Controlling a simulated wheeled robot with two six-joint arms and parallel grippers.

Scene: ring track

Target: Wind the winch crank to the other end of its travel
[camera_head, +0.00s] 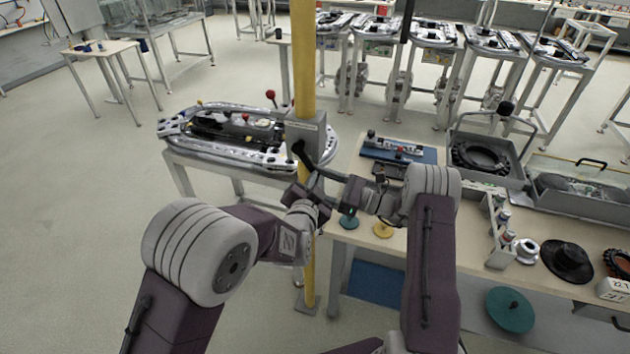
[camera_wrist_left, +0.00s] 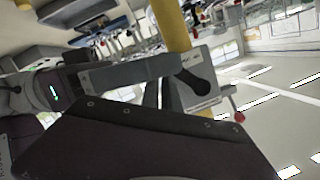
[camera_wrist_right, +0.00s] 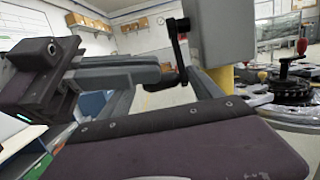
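The grey winch box (camera_head: 306,132) is fixed to a yellow post (camera_head: 305,60). Its black crank (camera_head: 302,154) hangs down from the hub, angled slightly to the right; it also shows in the right wrist view (camera_wrist_right: 181,50) and left wrist view (camera_wrist_left: 194,80).
A ring track (camera_head: 180,140) on a stand is behind the post to the left. A workbench (camera_head: 455,255) with a crate (camera_head: 488,165), a tyre and small parts lies to the right.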

